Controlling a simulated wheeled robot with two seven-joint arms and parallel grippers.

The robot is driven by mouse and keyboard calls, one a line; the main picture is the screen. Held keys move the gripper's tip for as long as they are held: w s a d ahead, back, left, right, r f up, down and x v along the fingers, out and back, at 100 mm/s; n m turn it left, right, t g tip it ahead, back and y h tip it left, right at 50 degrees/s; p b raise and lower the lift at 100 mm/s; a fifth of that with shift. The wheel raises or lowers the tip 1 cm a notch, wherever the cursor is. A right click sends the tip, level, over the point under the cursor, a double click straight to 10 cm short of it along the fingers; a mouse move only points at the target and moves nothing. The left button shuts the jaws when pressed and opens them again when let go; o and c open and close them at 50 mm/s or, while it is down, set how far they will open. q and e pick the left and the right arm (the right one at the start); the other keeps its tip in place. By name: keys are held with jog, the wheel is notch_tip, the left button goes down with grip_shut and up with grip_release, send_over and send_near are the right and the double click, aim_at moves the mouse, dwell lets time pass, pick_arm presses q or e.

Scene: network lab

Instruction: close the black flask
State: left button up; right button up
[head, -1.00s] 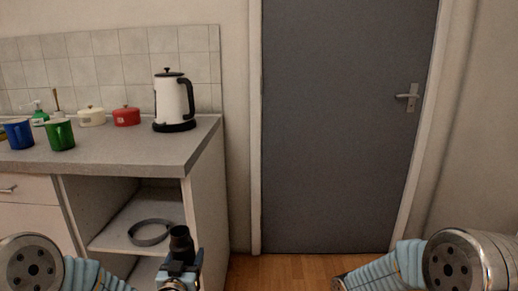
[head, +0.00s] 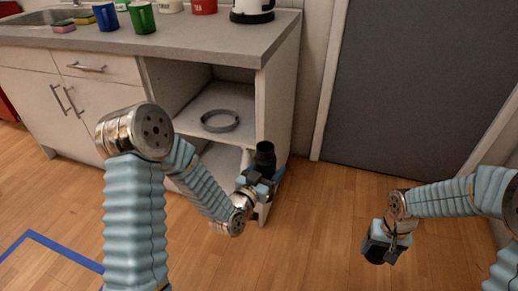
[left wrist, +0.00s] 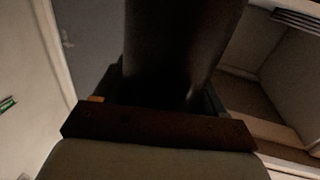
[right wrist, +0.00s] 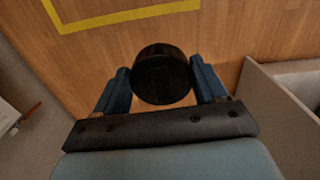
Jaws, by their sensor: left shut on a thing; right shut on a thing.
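The black flask (head: 264,154) is upright in my left gripper (head: 260,178), in front of the cabinet's open side. In the left wrist view the flask (left wrist: 182,45) is a large dark cylinder between the jaws, its lower part hidden. My right gripper (head: 378,252) hangs low at the right, pointing down, well apart from the flask. In the right wrist view my right gripper (right wrist: 165,88) is shut on a short, round black cap (right wrist: 161,72). The flask's mouth is too small and dark to make out.
A grey counter (head: 215,38) with mugs, pots and a kettle (head: 252,10) stands behind my left arm. A grey ring (head: 220,121) lies on the open shelf. A dark door (head: 415,90) is at the back right. Wooden floor between the grippers is clear.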

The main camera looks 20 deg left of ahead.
pick_arm(q)
jog(key=s+d+f+m+g+h, duration=0.3)
jog(key=s+d+f+m+h, duration=0.2)
jog(key=d+f+h, duration=0.2)
jog(key=d+f, duration=0.2)
jog(key=d, duration=0.1)
jog(key=shift+s+f+g, duration=0.15)
jog(key=shift+s+g, duration=0.05)
jog(key=shift+g, duration=0.1)
jog(key=shift+d, duration=0.1)
pick_arm(e)
jog(key=w+a+r+n, duration=0.1)
jog(key=w+a+r, duration=0.2)
jog(key=a+r, duration=0.3)
jog(key=w+a+r+n, duration=0.1)
jog(key=w+a+r, duration=0.3)
jog(key=a, duration=0.3)
jog(key=s+a+r+n, duration=0.2)
jog(key=s+a+r, duration=0.1)
jog(key=a+r, duration=0.6)
jog(key=a, duration=0.3)
jog(key=shift+a+r, duration=0.4)
jog(key=shift+f, duration=2.05)
